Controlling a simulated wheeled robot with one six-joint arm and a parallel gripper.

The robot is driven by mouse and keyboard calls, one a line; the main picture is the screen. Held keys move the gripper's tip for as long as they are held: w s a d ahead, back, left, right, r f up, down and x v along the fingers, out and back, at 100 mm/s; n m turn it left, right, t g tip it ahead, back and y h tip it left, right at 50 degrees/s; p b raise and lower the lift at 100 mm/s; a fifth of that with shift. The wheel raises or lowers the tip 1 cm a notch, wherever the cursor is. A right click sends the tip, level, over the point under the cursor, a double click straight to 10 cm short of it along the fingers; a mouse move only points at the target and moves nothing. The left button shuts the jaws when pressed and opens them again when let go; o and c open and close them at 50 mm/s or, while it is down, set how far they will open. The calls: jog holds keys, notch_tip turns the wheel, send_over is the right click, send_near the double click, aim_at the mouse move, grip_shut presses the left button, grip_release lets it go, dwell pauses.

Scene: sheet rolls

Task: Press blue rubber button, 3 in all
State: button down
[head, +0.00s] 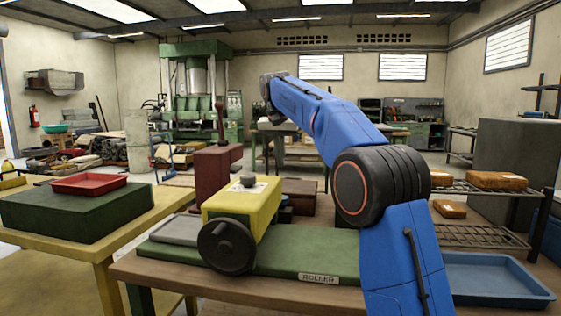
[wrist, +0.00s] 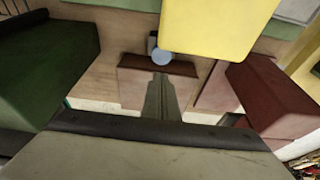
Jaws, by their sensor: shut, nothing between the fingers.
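The blue button (wrist: 162,57) shows in the wrist view as a small pale-blue round face on a dark mount, just beyond my fingertips. The yellow housing beside it hides part of its surroundings. My gripper (wrist: 160,80) is shut and empty, its fingers pointing toward the button. From this view I cannot tell whether the tips touch it, though a narrow gap seems to show. In the head view a small blue part (head: 286,208) is partly hidden behind the yellow machine (head: 262,200). My gripper's fingers are not clear in the head view.
The yellow machine has a black handwheel (head: 226,247) and a grey knob on top. A dark red block (head: 213,175) stands behind it. A green box (head: 80,208) with a red tray stands on the left table. A blue tray (head: 492,279) lies at right.

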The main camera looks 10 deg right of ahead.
jog(key=shift+w+d+f+m+t+y, duration=0.3)
jog(key=shift+t+y, duration=0.25)
jog(key=shift+t, duration=0.4)
jog(key=shift+w+d+f+m+t+y, duration=0.2)
jog(key=shift+w+f+m+t+y, duration=0.25)
jog(key=shift+t, duration=0.55)
jog(key=shift+w+d+f+m+t+y, duration=0.15)
jog(key=shift+w+d+f+t+y, duration=0.15)
jog(key=shift+t+y, duration=0.5)
jog(key=shift+w, duration=0.1)
send_over(282, 204)
jog(key=w, duration=0.1)
jog(key=shift+w+d+f, duration=0.1)
jog(key=shift+d+f, duration=0.1)
jog(key=shift+f, duration=2)
jog(key=shift+w+d+f, duration=0.1)
jog(key=shift+d+f, duration=0.05)
jog(key=shift+f, duration=2)
jog(key=shift+s+f, duration=0.1)
jog(key=shift+f, duration=0.05)
jog(key=shift+f, duration=0.3)
